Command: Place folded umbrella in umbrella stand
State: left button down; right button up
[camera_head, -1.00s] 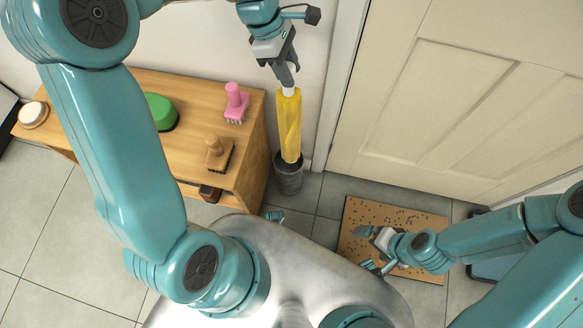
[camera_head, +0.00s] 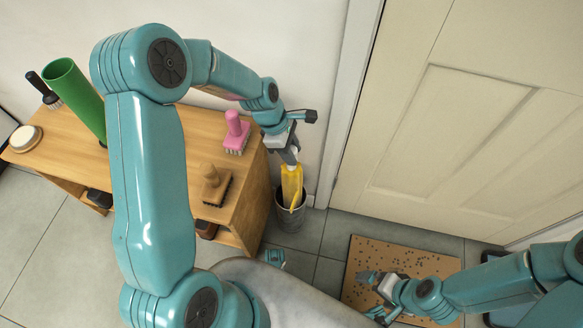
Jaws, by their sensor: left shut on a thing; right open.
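The yellow folded umbrella (camera_head: 291,187) stands roughly upright with its lower part inside the grey umbrella stand (camera_head: 290,218). The stand is on the floor between the wooden cabinet and the door. My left gripper (camera_head: 290,160) is shut on the umbrella's top end, just above the stand; its fingers partly hide the handle. The umbrella's lower end is hidden inside the stand. My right gripper (camera_head: 368,292) is open and empty, low over the cork mat at the lower right.
A wooden cabinet (camera_head: 160,160) stands left of the stand, bearing a pink brush (camera_head: 236,134), a wooden brush (camera_head: 213,184), a green cylinder (camera_head: 78,98), a black-handled brush (camera_head: 45,92) and a round pale item (camera_head: 25,138). The door (camera_head: 460,130) is at right, behind the cork mat (camera_head: 408,262).

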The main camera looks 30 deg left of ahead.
pick_arm(q)
notch_tip(320, 180, down, 7)
jog(key=shift+w+f+b, duration=0.1)
jog(key=shift+f+b, duration=0.05)
jog(key=shift+b, duration=0.85)
jog(key=c, duration=0.8)
grip_release()
jog(key=shift+o, duration=0.2)
jog(key=p+v, duration=0.4)
jog(key=v, duration=0.8)
jog(key=s+d+f+m, duration=1.5)
jog(key=s+m, duration=0.2)
jog(key=m, duration=0.2)
jog(key=shift+s+f+g, duration=0.2)
jog(key=shift+s+g, duration=0.1)
jog(key=shift+s, duration=0.1)
